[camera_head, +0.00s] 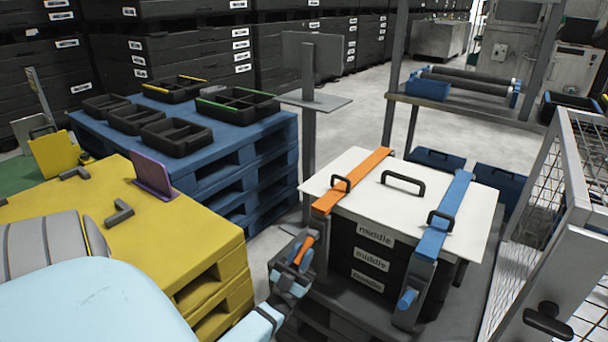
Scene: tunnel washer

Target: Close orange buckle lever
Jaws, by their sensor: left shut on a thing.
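An orange strap (360,174) runs over the white lid (352,172) of a stack of black crates marked "middle" (372,258) and bends down at the front left edge. My left gripper (299,254) is at the front left corner of the stack, below the strap's bend. It is shut on the orange buckle lever (305,246), a short orange piece showing between its fingers. The fingers hide most of the lever and buckle, so the lever's exact angle is hard to tell. My right gripper is out of view.
A blue strap (446,216) with its own blue lever (407,298) lies right of the orange one. A yellow pallet (205,240) stands at left, a mesh gate (535,240) at right. A grey post (308,130) stands behind the stack. Clear floor shows behind.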

